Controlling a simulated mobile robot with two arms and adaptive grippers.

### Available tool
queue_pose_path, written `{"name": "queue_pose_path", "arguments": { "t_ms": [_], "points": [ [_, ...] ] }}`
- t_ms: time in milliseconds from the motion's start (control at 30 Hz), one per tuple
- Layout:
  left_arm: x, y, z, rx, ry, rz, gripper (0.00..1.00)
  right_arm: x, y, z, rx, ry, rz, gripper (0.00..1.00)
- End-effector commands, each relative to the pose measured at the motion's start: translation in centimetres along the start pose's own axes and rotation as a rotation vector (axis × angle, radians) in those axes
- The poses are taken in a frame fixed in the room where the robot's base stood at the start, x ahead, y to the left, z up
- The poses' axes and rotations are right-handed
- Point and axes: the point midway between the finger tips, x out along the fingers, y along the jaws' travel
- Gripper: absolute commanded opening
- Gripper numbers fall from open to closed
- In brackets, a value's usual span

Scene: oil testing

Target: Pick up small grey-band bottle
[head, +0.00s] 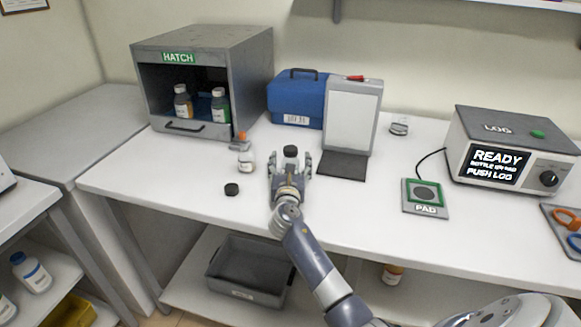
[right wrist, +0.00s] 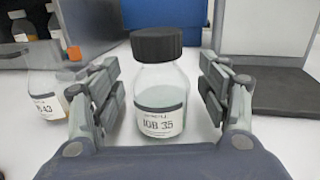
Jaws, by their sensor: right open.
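A small clear bottle with a black cap and a grey-banded label reading about "IGB 35" (right wrist: 161,100) stands upright on the white table. In the head view its black cap (head: 290,151) shows beyond my right gripper (head: 290,165), which hides most of its body. In the right wrist view my right gripper (right wrist: 162,88) is open, with one finger on each side of the bottle. A gap shows between the fingers and the glass on both sides. My left gripper is not in view.
Another small bottle (head: 245,160) stands left of the gripper, near a loose black cap (head: 232,189). A white panel stand with a dark base (head: 343,164) is close on the right. The hatch box (head: 205,75) and blue case (head: 296,98) stand behind. The pad (head: 425,197) lies right.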

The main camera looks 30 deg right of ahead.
Motion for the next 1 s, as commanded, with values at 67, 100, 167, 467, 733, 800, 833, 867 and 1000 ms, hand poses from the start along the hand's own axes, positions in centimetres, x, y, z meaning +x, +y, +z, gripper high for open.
{"name": "queue_pose_path", "arguments": {
  "t_ms": [67,100,167,467,733,800,833,867,1000],
  "points": [
    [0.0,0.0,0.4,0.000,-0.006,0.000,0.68,0.1,0.0,0.0,0.000,0.000,0.000,0.69],
    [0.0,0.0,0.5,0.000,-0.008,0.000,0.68,0.0,0.0,0.0,0.000,0.000,0.000,0.69],
    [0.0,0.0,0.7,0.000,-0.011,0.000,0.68,0.0,0.0,0.0,0.000,0.000,0.000,0.69],
    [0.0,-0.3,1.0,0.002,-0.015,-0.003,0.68,0.0,0.0,0.0,0.000,0.000,0.000,0.21],
    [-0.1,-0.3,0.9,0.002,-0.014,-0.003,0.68,0.0,0.0,0.1,0.000,-0.001,0.000,0.21],
    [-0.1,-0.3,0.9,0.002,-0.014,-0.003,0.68,0.0,0.0,0.3,0.001,-0.002,0.000,0.21],
    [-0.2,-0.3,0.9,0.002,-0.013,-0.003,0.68,0.0,0.0,0.5,0.001,-0.002,0.000,0.21],
    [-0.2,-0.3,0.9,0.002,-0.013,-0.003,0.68,0.0,0.0,0.7,0.001,-0.003,-0.001,0.21],
    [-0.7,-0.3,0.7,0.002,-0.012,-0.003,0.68,0.0,0.0,2.3,0.001,-0.005,0.000,0.21]
  ]
}}
